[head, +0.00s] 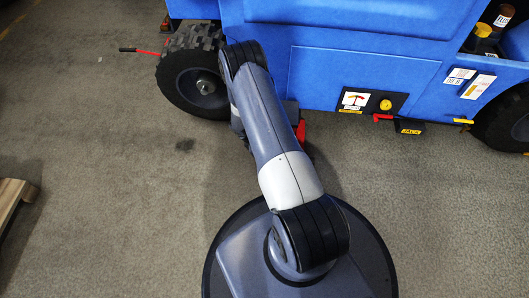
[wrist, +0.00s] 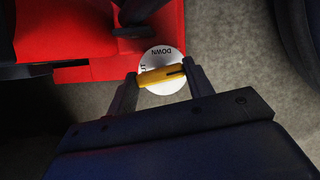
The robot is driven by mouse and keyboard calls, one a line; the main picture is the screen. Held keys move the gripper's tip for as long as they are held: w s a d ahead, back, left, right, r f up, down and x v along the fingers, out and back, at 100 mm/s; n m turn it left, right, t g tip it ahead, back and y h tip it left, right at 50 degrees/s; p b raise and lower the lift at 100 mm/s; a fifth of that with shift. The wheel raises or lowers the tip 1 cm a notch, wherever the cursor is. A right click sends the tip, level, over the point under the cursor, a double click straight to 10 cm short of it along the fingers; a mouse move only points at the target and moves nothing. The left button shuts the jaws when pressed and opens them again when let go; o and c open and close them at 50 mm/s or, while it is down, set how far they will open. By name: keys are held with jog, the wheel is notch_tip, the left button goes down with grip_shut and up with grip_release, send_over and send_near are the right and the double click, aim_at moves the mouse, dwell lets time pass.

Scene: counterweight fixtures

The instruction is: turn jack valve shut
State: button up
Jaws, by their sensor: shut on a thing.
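The jack valve is a yellow bar handle (wrist: 158,76) on a round white dial (wrist: 167,90) in the wrist view. The dial reads DOWN at its upper side, and letters ending in UT show at its left; the rest is covered. My gripper (wrist: 162,74) has one finger at each end of the yellow bar and is shut on it. The bar lies nearly level across the picture, its right end slightly higher. The red jack body (wrist: 98,72) lies beside the dial. In the head view my arm hides the valve and gripper; part of the red jack (head: 302,138) shows.
A blue machine (head: 350,50) with black tyres (head: 190,75) stands behind the jack. A pallet (head: 12,197) lies at far left. The floor between is clear.

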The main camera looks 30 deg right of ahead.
jog(key=shift+w+m+g+b, duration=0.1)
jog(key=shift+m+g+b, duration=0.3)
jog(key=shift+m, duration=0.7)
jog(key=o, duration=1)
jog(key=p+v, duration=0.3)
jog(key=v, duration=0.7)
jog(key=shift+r+p, duration=0.4)
jog(key=shift+r, duration=0.05)
jog(key=b+x, duration=0.4)
jog(key=x, duration=0.7)
jog(key=shift+w+a, duration=0.1)
